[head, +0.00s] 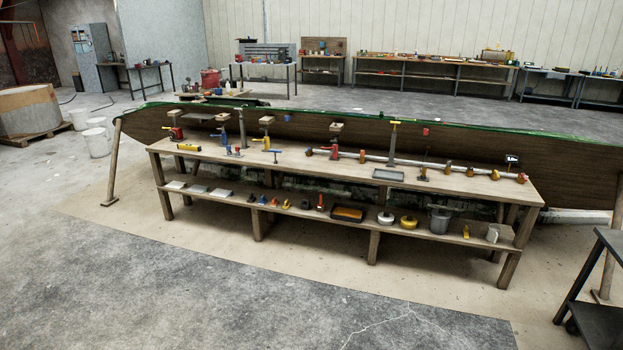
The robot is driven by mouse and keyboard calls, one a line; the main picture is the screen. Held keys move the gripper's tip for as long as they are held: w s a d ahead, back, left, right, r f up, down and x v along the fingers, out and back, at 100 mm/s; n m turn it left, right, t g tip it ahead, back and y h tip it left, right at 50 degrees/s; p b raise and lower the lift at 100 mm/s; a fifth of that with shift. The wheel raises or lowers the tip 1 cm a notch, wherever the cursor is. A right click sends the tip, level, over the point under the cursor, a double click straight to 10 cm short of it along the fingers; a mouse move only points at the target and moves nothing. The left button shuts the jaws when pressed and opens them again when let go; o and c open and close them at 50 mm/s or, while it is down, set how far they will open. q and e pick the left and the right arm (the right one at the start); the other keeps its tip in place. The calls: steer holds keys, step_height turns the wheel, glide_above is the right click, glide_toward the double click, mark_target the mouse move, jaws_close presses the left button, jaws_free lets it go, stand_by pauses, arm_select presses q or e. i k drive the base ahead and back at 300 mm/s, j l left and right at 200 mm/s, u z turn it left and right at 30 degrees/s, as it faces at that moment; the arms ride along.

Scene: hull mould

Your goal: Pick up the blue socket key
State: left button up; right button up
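Several small blue items show in the head view, and they are too small to tell which is the socket key. A thin blue bar (276,151) lies on the wooden bench's top, left of its middle. A blue upright piece (224,134) stands farther left near the back edge. A small blue item (262,200) sits on the lower shelf. A small blue block (287,118) is by the hull's edge. Neither of my grippers is in view.
The long wooden bench (450,182) stands against the dark hull mould (560,172), with clamps and a long grey bar on top. Its lower shelf (345,224) holds trays, tape rolls and a grey pot. The floor in front is clear. A dark table (610,240) stands at the right edge.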

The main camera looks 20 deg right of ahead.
mark_target(270, 151)
steer(key=i+l+z, duration=0.2)
steer(key=i+l, duration=0.25)
steer(key=i, duration=0.25)
steer(key=i+l+z, duration=0.2)
steer(key=i, duration=0.5)
steer(key=i+l+z, duration=0.2)
steer(key=i+l, duration=0.15)
steer(key=i, duration=0.35)
steer(key=i+l+z, duration=0.1)
steer(key=i+z, duration=0.15)
steer(key=i, duration=0.5)
